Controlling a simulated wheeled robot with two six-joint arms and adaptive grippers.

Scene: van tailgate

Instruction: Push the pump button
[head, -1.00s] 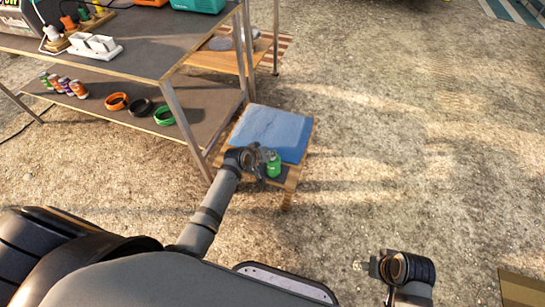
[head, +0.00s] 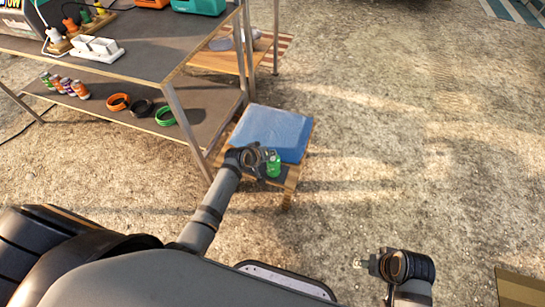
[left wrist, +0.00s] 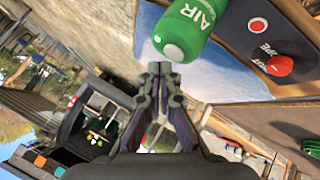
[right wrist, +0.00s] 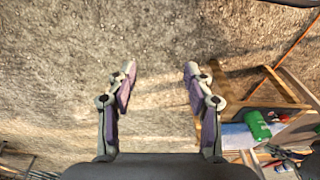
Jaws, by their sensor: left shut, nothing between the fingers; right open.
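A green pump body marked AIR (left wrist: 195,22) has a pale round button (left wrist: 172,52) on its end in the left wrist view. In the head view the green body (head: 273,165) stands on a dark panel on a small wooden stand. My left gripper (left wrist: 160,70) is shut and empty, its tips close to the pale button; I cannot tell whether they touch it. In the head view my left gripper (head: 262,160) is beside the green body. My right gripper (right wrist: 159,68) is open and empty above the gravel, away from the pump.
The dark panel carries a red knob (left wrist: 280,65). A two-level table (head: 150,60) with sockets, cans (head: 62,86) and coiled rings stands at the left. The gravel to the right is mostly clear.

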